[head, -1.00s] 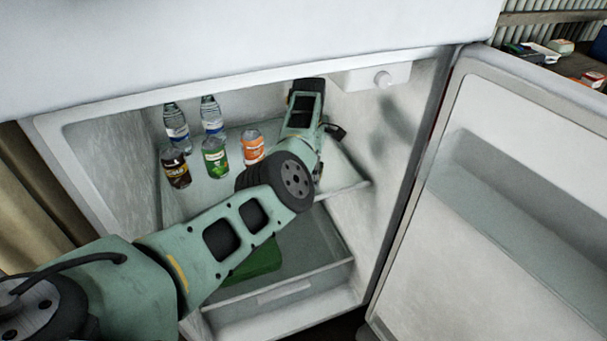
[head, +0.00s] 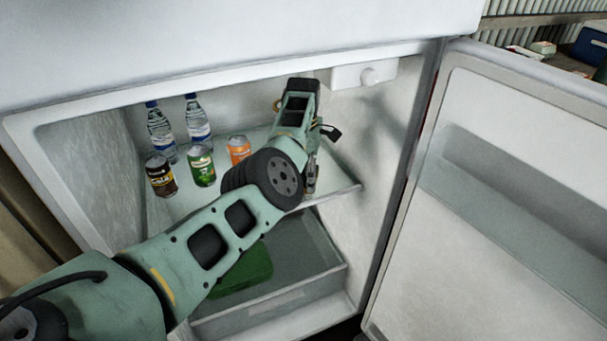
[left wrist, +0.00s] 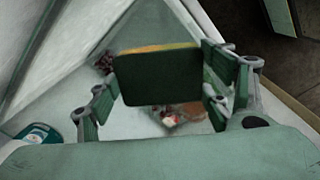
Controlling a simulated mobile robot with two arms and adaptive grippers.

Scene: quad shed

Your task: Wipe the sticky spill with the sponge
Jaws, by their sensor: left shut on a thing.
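The sponge (left wrist: 155,78), a dark green block with a yellow-orange edge, sits between the fingers of my left gripper (left wrist: 158,88) in the left wrist view. The gripper is shut on it. In the head view my left gripper (head: 312,172) is inside the open fridge, low over the right part of the glass shelf (head: 335,188). There my own arm hides the sponge. A dark reddish patch (left wrist: 104,62), possibly the spill, shows beside the sponge in the left wrist view. Whether the sponge touches the shelf is unclear. My right gripper is not in view.
Two water bottles (head: 160,133) stand behind a brown can (head: 161,176), a green can (head: 201,166) and an orange can (head: 239,149), left of my gripper. A clear drawer (head: 325,277) with a green thing (head: 245,272) is below. The open door (head: 500,190) is right.

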